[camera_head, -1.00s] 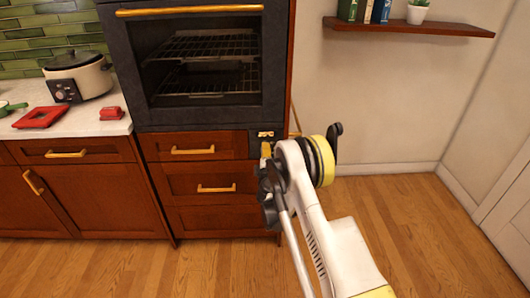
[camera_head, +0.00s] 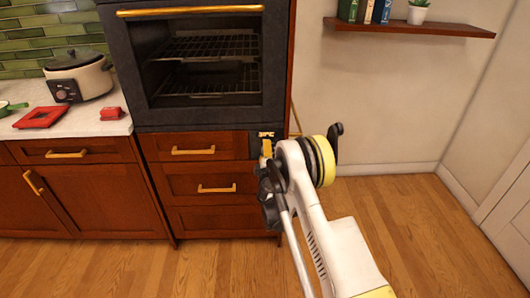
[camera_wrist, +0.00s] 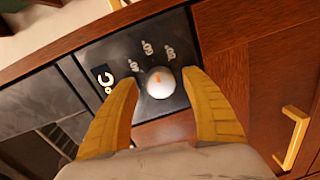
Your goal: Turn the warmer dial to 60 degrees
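The warmer dial (camera_wrist: 161,83) is a round white knob with a small orange mark on a dark panel (camera_wrist: 120,50). Several small white labels sit in an arc above it, apparently 40, 60 and 80. In the head view my gripper (camera_head: 266,149) is at the small panel below the oven, and the dial is hidden.
The oven (camera_head: 206,60) stands above the panel. Wooden drawers (camera_head: 201,178) with gold handles lie left of my gripper. A counter at left holds a cooker (camera_head: 78,75) and red items. The floor at right is clear under a wall shelf (camera_head: 410,28).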

